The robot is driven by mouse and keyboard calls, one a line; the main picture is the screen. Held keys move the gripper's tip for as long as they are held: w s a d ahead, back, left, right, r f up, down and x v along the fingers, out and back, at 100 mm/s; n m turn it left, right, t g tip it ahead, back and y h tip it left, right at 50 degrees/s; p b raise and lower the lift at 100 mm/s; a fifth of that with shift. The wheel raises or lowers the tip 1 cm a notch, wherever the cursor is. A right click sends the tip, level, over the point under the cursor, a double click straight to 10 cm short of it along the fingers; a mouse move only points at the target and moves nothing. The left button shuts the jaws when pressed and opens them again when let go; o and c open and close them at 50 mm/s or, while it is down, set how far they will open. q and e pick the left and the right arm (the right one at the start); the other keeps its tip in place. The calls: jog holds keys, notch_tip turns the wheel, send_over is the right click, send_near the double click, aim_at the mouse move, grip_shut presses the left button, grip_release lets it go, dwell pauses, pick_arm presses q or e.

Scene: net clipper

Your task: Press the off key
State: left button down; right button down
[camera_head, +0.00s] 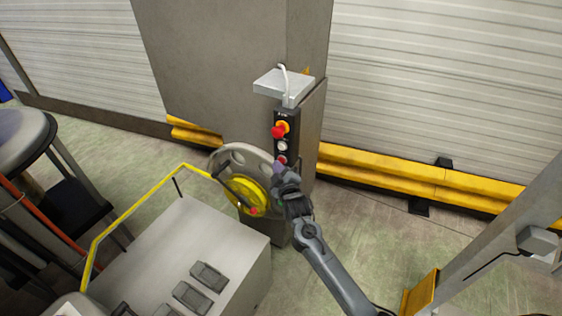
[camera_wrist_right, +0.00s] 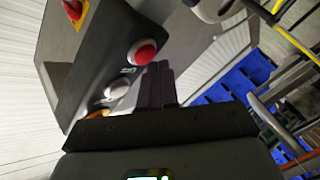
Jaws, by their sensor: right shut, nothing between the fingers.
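A black control box (camera_head: 293,124) is mounted upright on the grey column. It carries a red mushroom button on a yellow plate (camera_head: 279,131), a white round button (camera_head: 282,146) and a red button (camera_head: 281,160) low down. In the right wrist view the red button (camera_wrist_right: 142,53) and the white button (camera_wrist_right: 116,88) show large. Labels are too small to read, so I cannot tell which is marked off. My right gripper (camera_head: 279,171) is shut and empty, just below the red button. Its dark fingertips (camera_wrist_right: 158,68) lie close beside that button; contact is unclear. My left gripper is out of view.
A grey wheel with a yellow hub (camera_head: 247,194) stands left of my right gripper. A pale cabinet (camera_head: 160,250) with a yellow rail (camera_head: 137,202) is at lower left. A grey shelf (camera_head: 283,82) juts above the box. Floor at right is mostly open.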

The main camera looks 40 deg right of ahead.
jog(key=shift+w+d, duration=0.15)
jog(key=shift+d, duration=0.25)
dwell(0.6)
jog(key=shift+s+a+p, duration=0.3)
jog(key=shift+a+p, duration=0.3)
jog(key=shift+a, duration=0.2)
jog(key=shift+a, duration=0.1)
jog(key=a+p, duration=0.1)
jog(key=s+a, duration=0.1)
jog(key=a, duration=0.1)
jog(key=a+p, duration=0.1)
jog(key=shift+s+a+p, duration=0.3)
dwell(0.8)
